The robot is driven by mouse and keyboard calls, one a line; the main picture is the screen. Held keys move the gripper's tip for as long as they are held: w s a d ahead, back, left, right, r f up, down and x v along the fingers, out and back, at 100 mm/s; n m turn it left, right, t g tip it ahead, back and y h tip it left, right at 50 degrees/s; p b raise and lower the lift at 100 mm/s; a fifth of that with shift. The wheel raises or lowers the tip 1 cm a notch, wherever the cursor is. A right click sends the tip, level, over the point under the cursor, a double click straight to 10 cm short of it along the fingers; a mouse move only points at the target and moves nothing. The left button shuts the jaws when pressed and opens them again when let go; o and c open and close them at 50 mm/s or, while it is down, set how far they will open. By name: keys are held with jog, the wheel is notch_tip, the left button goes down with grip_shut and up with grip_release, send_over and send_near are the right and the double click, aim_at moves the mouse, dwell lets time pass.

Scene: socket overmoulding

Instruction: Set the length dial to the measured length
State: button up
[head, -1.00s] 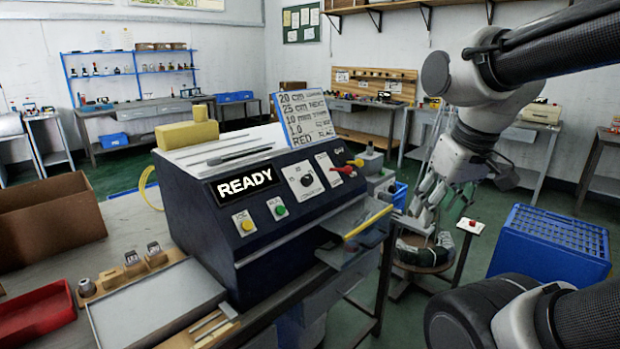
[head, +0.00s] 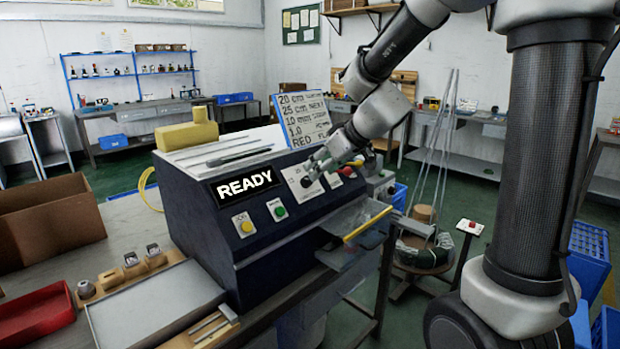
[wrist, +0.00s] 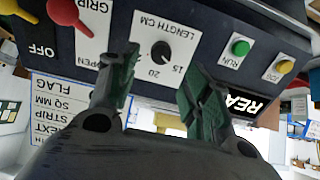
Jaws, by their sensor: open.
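The length dial (wrist: 161,50) is a small black knob on a white plate marked LENGTH CM, with 15 and 20 readable in the wrist view. In the head view the dial (head: 306,182) is partly covered by my gripper (head: 314,170). In the wrist view my gripper (wrist: 159,62) is open and empty. Its two fingertips stand apart, one toward each side of the dial, and I cannot tell whether they touch it. The machine (head: 215,240) has a display reading READY. A white board (head: 301,118) on top carries lines such as 20 cm and 25 cm.
A green button (head: 279,210) and a yellow button (head: 246,225) sit left of the dial. A red lever (wrist: 62,12) is close beside it. A yellow-edged tray (head: 368,222) juts out below. A blue crate (head: 588,245) and a reel stand (head: 425,255) are at right.

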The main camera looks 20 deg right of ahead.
aim_at(308, 178)
jog(key=x, duration=0.6)
jog(key=shift+f, duration=0.15)
jog(key=c, duration=1)
